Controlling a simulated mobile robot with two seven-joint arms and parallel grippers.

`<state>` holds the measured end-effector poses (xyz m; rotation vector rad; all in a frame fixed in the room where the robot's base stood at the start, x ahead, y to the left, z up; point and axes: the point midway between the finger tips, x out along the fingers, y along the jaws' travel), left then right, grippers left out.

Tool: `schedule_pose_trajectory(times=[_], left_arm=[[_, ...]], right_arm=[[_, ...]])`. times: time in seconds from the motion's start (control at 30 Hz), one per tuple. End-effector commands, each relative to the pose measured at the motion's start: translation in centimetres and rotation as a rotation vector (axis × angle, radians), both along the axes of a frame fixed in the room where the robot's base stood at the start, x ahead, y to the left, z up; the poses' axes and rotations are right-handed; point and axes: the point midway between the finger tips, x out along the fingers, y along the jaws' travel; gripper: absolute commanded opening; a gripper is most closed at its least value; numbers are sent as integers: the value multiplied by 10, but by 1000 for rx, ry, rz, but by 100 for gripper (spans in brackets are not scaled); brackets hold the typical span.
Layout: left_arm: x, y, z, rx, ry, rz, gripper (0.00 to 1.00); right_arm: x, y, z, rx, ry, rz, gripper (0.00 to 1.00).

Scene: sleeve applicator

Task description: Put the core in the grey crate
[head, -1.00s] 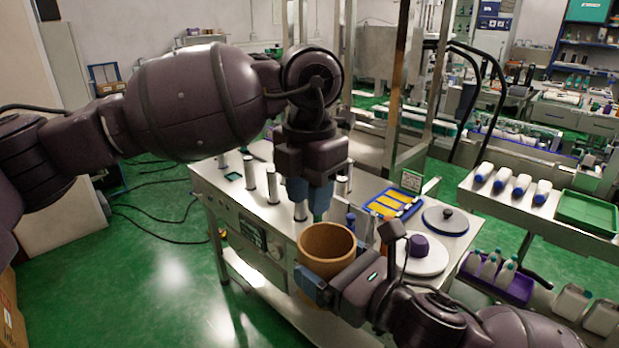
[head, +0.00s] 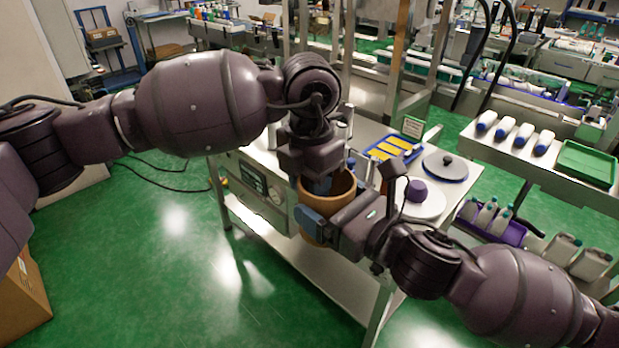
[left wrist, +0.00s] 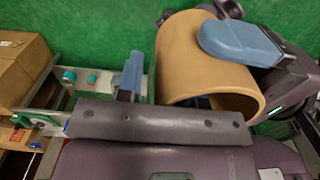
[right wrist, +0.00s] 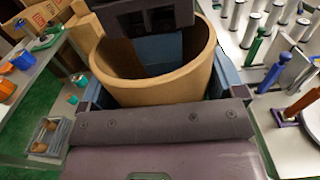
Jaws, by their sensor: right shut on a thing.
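The core (head: 341,186) is a wide tan-brown tube held upright over the near edge of the steel bench. My right gripper (head: 330,215) is shut on its wall from the right; one blue finger lies on the outside. My left gripper (head: 320,184) is above the core, pointing down into its open top. In the left wrist view the core (left wrist: 205,65) sits at one side of the spread left fingers; one finger (left wrist: 131,76) is clear outside it, the other is mostly hidden. A small grey crate (right wrist: 50,138) with brown round things inside shows in the right wrist view.
On the bench (head: 290,212) are a blue tray with yellow strips (head: 394,147), a purple piece (head: 416,190) on a white disc and a lidded round plate (head: 445,167). A side shelf with white bottles stands right. The green floor left is open.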

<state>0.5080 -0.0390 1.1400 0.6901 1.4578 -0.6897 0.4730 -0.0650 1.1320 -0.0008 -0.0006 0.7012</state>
Motion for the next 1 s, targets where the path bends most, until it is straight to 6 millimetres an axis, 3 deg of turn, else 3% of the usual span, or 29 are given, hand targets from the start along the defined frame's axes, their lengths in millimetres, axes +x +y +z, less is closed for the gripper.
schedule_pose_trajectory(times=[0.07, 0.27, 0.37, 0.4, 0.47, 0.77, 1.0], left_arm=[[0, 0, 0, 0, 0, 0, 31], [0, 0, 0, 0, 0, 0, 0], [0, 0, 1, 0, 0, 1, 0], [0, 0, 1, -1, -1, 1, 0], [0, 0, 1, -1, -1, 1, 0], [0, 0, 1, -1, -1, 1, 0], [0, 0, 1, -1, -1, 2, 0]], right_arm=[[0, 0, 0, 1, -1, 0, 64], [0, 0, 0, 1, -1, 0, 64], [0, 0, 0, 1, -1, 0, 64], [0, 0, 0, 1, -1, 0, 93], [0, 0, 0, 1, -1, 0, 100], [-4, -4, -1, -1, 1, 0, 100], [-30, -26, -1, -2, 1, 0, 100]])
